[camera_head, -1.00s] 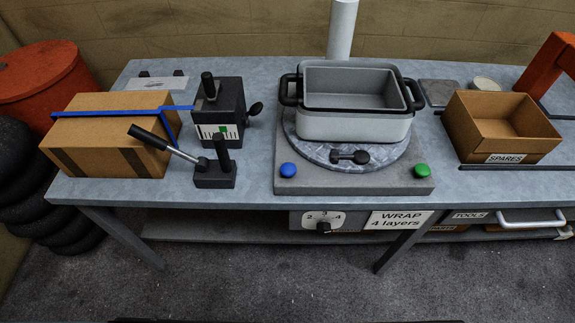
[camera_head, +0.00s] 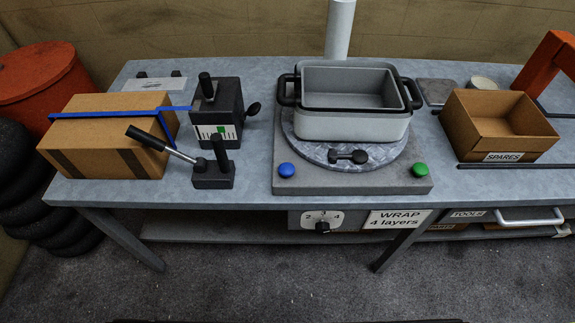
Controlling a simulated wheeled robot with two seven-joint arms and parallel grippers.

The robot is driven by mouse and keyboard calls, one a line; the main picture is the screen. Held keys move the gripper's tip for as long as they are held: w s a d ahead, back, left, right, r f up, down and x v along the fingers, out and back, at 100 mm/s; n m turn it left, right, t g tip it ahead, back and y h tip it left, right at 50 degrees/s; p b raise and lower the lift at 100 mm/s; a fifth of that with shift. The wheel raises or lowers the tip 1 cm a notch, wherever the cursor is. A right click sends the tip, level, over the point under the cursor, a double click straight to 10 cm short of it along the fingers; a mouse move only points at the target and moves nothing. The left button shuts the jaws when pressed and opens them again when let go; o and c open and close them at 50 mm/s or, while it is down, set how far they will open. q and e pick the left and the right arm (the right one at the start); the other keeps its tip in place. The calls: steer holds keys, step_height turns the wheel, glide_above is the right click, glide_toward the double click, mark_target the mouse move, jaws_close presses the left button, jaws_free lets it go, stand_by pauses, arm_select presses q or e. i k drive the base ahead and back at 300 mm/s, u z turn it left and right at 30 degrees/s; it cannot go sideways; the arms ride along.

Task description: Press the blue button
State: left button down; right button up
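The blue button (camera_head: 286,170) is a round dome at the front left corner of a grey base plate (camera_head: 350,184) on the workbench. A green button (camera_head: 419,170) sits at the front right corner of the same plate. Between them is a round turntable (camera_head: 315,151) with a small black knob or clamp (camera_head: 348,157) near its front edge. A grey box with black handles (camera_head: 352,126) stands on the turntable. Neither of my grippers is in view, and nothing touches the blue button.
A cardboard box with blue strap (camera_head: 105,147), a lever block (camera_head: 214,174) and a black gauge block (camera_head: 217,108) stand left. A SPARES carton (camera_head: 486,137) stands right. Below the bench edge are a dial (camera_head: 322,222) and a WRAP 4 layers sign (camera_head: 396,219). The floor in front is clear.

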mark_target(286, 170)
steer(key=k, duration=0.5)
steer(key=z, duration=1.55)
steer(key=i, duration=1.3)
steer(key=u, duration=2.2)
